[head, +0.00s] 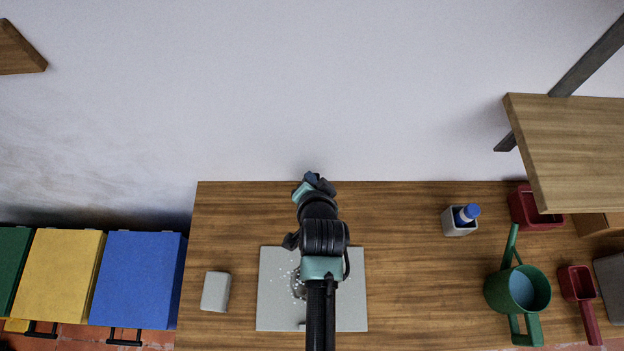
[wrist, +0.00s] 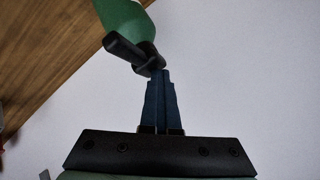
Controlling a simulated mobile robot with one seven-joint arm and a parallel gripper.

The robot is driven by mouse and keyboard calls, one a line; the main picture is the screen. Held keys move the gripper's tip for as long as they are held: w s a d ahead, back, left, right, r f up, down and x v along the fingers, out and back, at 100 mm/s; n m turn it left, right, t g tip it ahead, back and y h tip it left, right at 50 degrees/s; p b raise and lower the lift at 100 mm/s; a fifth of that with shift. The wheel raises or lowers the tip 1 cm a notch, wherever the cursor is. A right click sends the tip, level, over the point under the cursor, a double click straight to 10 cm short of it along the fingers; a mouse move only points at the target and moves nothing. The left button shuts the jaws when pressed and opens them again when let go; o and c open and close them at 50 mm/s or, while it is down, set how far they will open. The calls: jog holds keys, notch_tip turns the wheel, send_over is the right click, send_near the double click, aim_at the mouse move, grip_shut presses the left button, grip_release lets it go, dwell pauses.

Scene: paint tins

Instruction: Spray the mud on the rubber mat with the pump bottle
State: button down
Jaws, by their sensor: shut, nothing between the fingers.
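The grey rubber mat (head: 350,312) lies flat on the wooden table. A dark patch with white specks, seemingly the mud (head: 297,284), shows on its left part, partly hidden by my arm. My gripper (head: 318,180) is above the table's back edge in the head view, beyond the mat. In the wrist view its dark blue fingers (wrist: 160,85) are shut with nothing between them. A green body with a black head (wrist: 130,48), seemingly the pump bottle, is just past the fingertips; whether they touch it I cannot tell. I cannot make it out in the head view.
A light grey block (head: 215,291) lies left of the mat. To the right are a grey pot (head: 459,228) holding a blue-capped item, a green watering can (head: 503,291) and red containers (head: 535,208). A wooden shelf (head: 570,150) overhangs the right. The table between mat and can is clear.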

jog(key=shift+s+f, duration=0.45)
jog(key=shift+f, duration=0.2)
jog(key=r+p, duration=0.6)
jog(key=shift+w+r, duration=0.2)
jog(key=shift+w, duration=0.05)
jog(key=shift+w, duration=0.1)
